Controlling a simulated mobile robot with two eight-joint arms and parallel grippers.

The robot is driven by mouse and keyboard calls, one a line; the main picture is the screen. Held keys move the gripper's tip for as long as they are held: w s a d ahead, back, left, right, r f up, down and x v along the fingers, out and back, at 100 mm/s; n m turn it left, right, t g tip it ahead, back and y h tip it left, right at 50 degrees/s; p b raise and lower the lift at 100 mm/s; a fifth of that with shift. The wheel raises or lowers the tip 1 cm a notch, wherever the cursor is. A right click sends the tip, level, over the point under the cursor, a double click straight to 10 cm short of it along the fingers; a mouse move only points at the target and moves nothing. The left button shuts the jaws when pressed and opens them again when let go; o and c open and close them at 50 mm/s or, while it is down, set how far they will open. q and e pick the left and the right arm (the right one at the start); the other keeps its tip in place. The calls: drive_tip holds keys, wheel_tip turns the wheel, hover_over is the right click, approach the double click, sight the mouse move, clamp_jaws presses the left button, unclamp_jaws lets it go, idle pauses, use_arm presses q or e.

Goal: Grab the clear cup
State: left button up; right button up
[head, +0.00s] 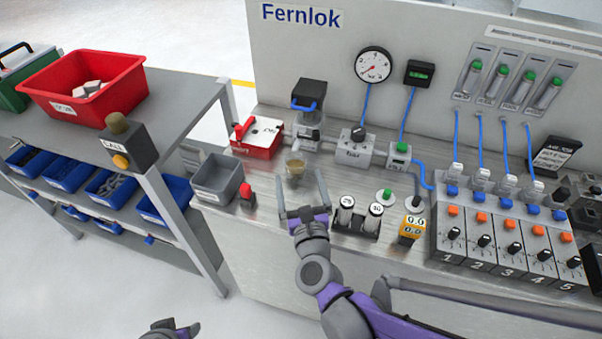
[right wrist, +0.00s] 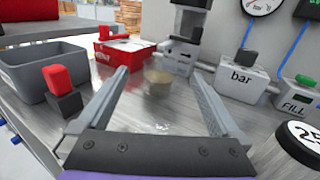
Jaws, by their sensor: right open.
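The clear cup (head: 295,169) is small and see-through with a brownish tint. It stands upright on the metal bench top, in front of the grey machine with the blue handle. My right gripper (head: 301,184) is open and empty, its two fingers pointing toward the cup from the near side. In the right wrist view the cup (right wrist: 158,82) shows between the fingertips but beyond them, apart from both fingers. My left gripper (head: 176,328) shows only partly at the bottom edge of the head view, far from the cup; its opening is unclear.
Left of the cup are a grey bin (head: 217,180), a red-topped switch (head: 247,193) and a red box (head: 258,140). Right of my right gripper stands a black rack (head: 357,222) with two round-topped cylinders. A grey bar box (head: 351,150) stands behind to the right.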

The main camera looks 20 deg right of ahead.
sight(294, 160)
drive_tip(key=w, duration=0.4)
drive_tip(key=shift+w+d, duration=0.25)
drive_tip(key=shift+w, duration=0.15)
drive_tip(key=w, duration=0.3)
drive_tip(key=w+b, duration=0.1)
drive_tip(key=w, duration=0.1)
drive_tip(key=shift+w+d+f, duration=0.1)
drive_tip(key=shift+d+f, duration=0.2)
drive_tip(key=shift+d, duration=0.1)
drive_tip(key=c, duration=1.4)
